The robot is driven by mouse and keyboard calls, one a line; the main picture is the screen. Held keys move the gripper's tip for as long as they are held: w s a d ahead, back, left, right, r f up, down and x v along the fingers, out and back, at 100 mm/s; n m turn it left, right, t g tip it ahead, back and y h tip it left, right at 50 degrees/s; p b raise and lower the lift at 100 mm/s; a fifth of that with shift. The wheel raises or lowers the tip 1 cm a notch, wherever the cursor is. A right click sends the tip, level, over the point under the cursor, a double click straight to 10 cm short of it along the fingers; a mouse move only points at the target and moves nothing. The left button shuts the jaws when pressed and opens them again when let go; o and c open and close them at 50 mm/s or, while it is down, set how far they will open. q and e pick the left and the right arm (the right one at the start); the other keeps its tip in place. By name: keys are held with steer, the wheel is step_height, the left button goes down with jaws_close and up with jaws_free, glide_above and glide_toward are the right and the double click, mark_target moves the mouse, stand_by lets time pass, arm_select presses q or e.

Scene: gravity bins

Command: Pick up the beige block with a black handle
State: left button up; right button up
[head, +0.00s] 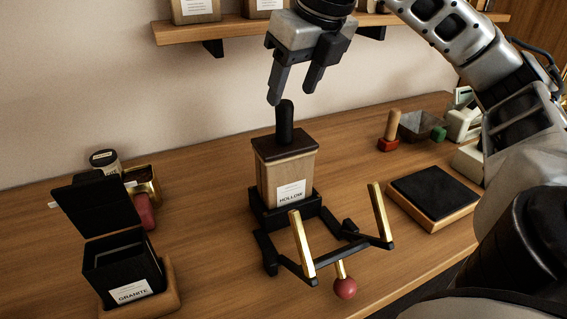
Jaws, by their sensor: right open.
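The beige block (285,177) stands upright in a black base in the middle of the table. It has a dark brown top, a black upright handle (285,122) and a white label reading "HOLLOW". My right gripper (290,97) is open and points down, just above the black handle. Its two fingertips are apart with nothing between them. I cannot tell how closely the fingers line up with the handle in depth. My left gripper is not in view.
A black frame with two gold bars (302,244) and a red ball (345,288) stands before the block. An open black box (125,272) labelled "GRANITE" is at left. A black-topped pad (435,191) lies at right. A wall shelf (235,29) is behind my gripper.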

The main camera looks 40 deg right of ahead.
mark_target(282, 120)
steer(key=x, duration=0.3)
steer(key=shift+w+f, duration=0.15)
steer(key=shift+f, duration=0.1)
steer(key=shift+w+d+p+x, duration=0.1)
steer(key=shift+d+p+x, duration=0.1)
steer(key=shift+x, duration=1.15)
steer(key=shift+w+d+p+x, duration=0.15)
steer(key=shift+x, duration=1.2)
steer(key=shift+r, duration=0.2)
jaws_close()
